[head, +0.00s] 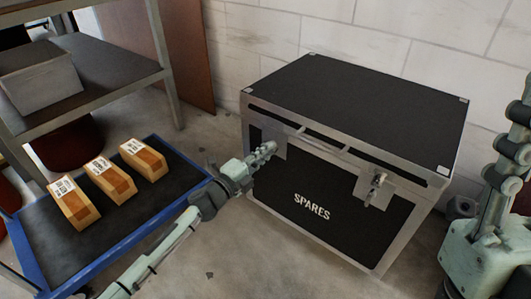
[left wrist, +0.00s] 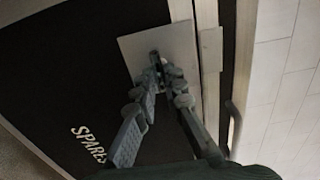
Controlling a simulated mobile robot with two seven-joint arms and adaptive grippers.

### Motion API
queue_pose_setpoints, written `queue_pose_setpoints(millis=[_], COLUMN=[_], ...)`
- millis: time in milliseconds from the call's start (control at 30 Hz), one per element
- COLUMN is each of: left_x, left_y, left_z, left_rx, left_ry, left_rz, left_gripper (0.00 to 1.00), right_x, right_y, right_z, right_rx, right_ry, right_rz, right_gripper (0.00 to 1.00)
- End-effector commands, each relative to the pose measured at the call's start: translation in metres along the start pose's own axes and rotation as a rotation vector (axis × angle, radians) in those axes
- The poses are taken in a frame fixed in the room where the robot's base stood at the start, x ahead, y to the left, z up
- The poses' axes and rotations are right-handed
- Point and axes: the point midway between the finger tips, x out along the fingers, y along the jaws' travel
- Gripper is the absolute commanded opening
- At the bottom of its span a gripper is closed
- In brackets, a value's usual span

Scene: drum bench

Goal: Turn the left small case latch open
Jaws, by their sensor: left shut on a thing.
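The black case (head: 370,105) marked SPARES stands on the floor with its lid closed, edged in silver metal. Its left latch sits on a metal plate (head: 271,137) at the front left; the plate also shows in the left wrist view (left wrist: 184,45). My left gripper (head: 268,149) reaches the plate from the left. In the left wrist view its fingers (left wrist: 162,68) are closed around the small latch, which they mostly hide. The right latch (head: 376,186) shows on the front right of the case. My right arm is at the right edge; its gripper is not in view.
A white block wall (head: 400,35) is close behind the case. Floor in front is open.

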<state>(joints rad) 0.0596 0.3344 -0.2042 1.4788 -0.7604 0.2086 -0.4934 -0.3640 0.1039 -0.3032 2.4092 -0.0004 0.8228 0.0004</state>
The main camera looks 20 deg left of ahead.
Motion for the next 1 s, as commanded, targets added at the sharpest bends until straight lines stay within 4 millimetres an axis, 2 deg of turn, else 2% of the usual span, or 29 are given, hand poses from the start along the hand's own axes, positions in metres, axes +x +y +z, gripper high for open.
queue_pose_setpoints(millis=[467,500,633,1000], left_x=[-0.0004,-0.0004,-0.0003,-0.0055], left_y=[0.0010,0.0011,0.0009,0.0011], left_z=[-0.0016,-0.0016,-0.0011,-0.0002], left_rx=[0.017,0.017,0.016,0.015], left_ry=[0.004,0.004,0.003,0.001], left_rz=[0.001,0.002,0.001,0.002], left_gripper=[0.00,0.15,0.31,0.31], right_x=[-0.0003,-0.0003,-0.0003,-0.0005], right_y=[0.0000,0.0000,0.0000,0.0006], right_z=[-0.0016,-0.0015,-0.0014,0.0002], right_rx=[0.000,0.000,0.000,-0.002], right_ry=[0.008,0.008,0.007,0.003], right_rz=[0.000,0.000,0.000,0.000], right_gripper=[0.40,0.40,0.40,0.40])
